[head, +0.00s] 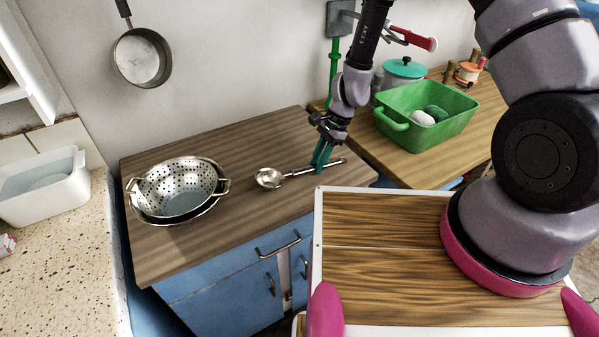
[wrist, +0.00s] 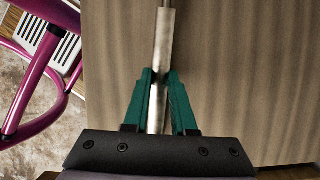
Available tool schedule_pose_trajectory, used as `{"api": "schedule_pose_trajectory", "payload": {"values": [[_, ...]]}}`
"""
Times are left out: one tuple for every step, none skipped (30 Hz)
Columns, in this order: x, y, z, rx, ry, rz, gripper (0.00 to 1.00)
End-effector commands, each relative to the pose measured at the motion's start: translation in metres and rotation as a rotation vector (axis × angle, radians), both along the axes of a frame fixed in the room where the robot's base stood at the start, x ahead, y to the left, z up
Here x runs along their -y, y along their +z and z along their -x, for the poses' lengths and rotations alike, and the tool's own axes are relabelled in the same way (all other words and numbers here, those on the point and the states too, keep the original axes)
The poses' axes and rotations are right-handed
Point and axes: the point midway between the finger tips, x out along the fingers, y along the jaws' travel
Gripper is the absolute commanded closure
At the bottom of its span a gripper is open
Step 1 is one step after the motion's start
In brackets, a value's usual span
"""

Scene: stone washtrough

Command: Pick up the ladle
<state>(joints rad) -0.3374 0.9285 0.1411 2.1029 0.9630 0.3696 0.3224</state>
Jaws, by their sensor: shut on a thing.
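The ladle (head: 270,178) is a shiny metal one with a round bowl at the left and a long handle stretching right across the brown wooden counter. Its handle (wrist: 165,42) also shows in the wrist view, running up between the fingers. My gripper (head: 320,164) is at the right part of the handle, with its green fingers pointing down. In the wrist view my gripper (wrist: 160,85) has one finger on each side of the handle, shut on it. The ladle's bowl is outside the wrist view. The ladle appears to lie on or very close to the counter.
A metal colander (head: 183,187) stands on the wooden counter (head: 225,150) left of the ladle. A green tub (head: 455,120) with a white and a green item stands on the counter to the right. A pan (head: 141,58) hangs on the wall. The counter behind the ladle is clear.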

Motion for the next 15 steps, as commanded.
{"api": "schedule_pose_trajectory", "payload": {"values": [[0.0,0.0,0.0,0.0,0.0,0.0,1.0],[0.0,0.0,0.0,0.0,0.0,0.0,1.0],[0.0,0.0,0.0,0.0,0.0,0.0,1.0],[0.0,0.001,0.0,0.0,0.0,0.0,1.0],[0.0,0.002,0.0,0.001,0.001,-0.001,1.0],[0.0,0.003,0.0,0.001,0.001,-0.001,1.0],[0.0,0.005,0.0,0.001,0.001,-0.001,1.0],[0.0,0.007,0.0,0.001,0.001,-0.001,1.0],[-0.001,0.011,0.0,0.002,0.002,-0.001,1.0],[-0.001,0.015,0.0,0.003,0.003,-0.002,1.0],[-0.001,0.019,0.0,0.003,0.003,-0.001,1.0],[-0.001,0.025,0.0,0.003,0.003,-0.001,1.0],[-0.001,0.031,-0.001,0.004,0.003,-0.001,1.0],[-0.001,0.037,-0.001,0.005,0.003,0.0,1.0],[-0.001,0.046,-0.001,0.005,0.003,-0.002,1.0]]}}
